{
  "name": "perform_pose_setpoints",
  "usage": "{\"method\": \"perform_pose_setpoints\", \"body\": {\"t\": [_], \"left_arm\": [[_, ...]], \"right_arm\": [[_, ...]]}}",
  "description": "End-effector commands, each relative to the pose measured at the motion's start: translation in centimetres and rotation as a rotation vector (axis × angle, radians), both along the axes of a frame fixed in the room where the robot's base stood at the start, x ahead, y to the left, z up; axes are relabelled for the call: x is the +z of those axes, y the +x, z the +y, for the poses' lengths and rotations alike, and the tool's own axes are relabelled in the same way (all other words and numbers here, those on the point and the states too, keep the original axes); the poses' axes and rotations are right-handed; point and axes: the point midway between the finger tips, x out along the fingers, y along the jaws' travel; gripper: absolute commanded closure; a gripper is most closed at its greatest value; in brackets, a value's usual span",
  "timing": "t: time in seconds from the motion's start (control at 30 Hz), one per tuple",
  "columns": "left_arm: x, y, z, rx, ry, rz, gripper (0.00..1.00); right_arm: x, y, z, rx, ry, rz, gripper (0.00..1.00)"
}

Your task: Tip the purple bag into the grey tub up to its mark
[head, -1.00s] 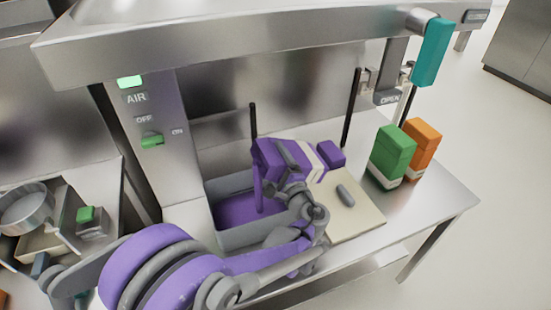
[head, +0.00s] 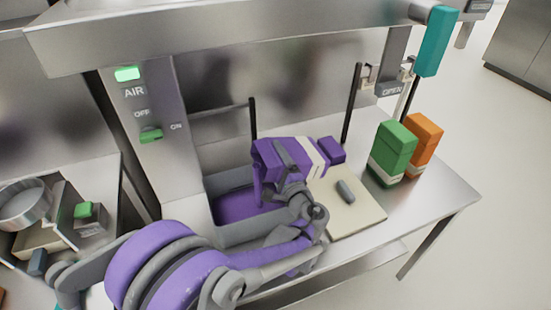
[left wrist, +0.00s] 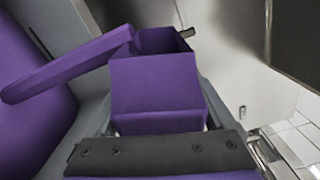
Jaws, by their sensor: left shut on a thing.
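The purple bag (head: 277,156), with a pale band, is tipped on its side with its mouth to the left. My left gripper (head: 292,172) is shut on it. In the left wrist view the bag (left wrist: 155,85) has an open top, and a purple stream (left wrist: 70,72) runs from its mouth. In the head view the stream (head: 257,188) falls into the grey tub (head: 250,231) below. Purple fill (head: 232,206) covers the visible tub floor. The tub's mark cannot be made out; my arm and the bag hide part of the tub. My right gripper is out of view.
A pale board (head: 358,208) with a small grey object (head: 345,190) lies right of the tub. A green bag (head: 392,153) and an orange bag (head: 424,146) stand behind it. A panel with a green switch (head: 150,135) rises at left. Dark upright rods stand behind the tub.

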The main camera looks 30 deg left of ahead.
Motion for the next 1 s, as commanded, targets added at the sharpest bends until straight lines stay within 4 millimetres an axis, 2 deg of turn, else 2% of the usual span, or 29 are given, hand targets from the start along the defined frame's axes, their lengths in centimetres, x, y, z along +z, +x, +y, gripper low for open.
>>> {"method": "perform_pose_setpoints", "body": {"t": [1.0], "left_arm": [[-2.0, -0.1, 0.1, 0.001, -0.086, -0.113, 0.9]], "right_arm": [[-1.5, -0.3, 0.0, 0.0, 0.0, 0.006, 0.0]]}}
